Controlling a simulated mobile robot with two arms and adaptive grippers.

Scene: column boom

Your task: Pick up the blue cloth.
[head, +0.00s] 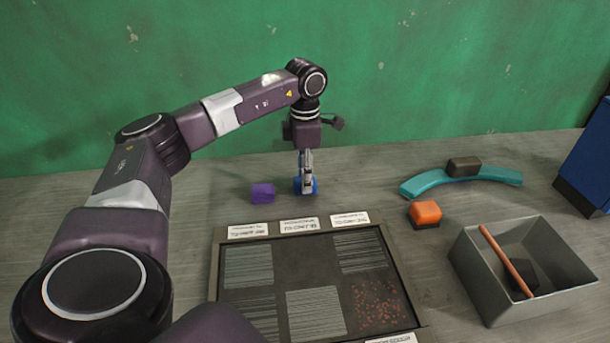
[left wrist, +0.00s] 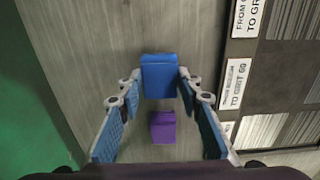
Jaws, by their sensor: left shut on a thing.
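The blue cloth (head: 312,187) looks like a small blue block on the grey bench, behind the dark panel. My left gripper (head: 306,180) points straight down over it and is shut on it. In the left wrist view the blue cloth (left wrist: 160,76) sits between the two fingertips of my left gripper (left wrist: 159,80), which touch its sides. In the head view the fingers hide part of the cloth. I cannot tell whether it is lifted off the bench. My right gripper is not in view.
A purple block (head: 262,193) lies just left of the cloth; it also shows in the left wrist view (left wrist: 163,127). A dark panel (head: 278,257) with labels is in front. An orange block (head: 426,213), a teal curved piece (head: 418,185) and a grey bin (head: 480,283) stand right. A green wall rises behind.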

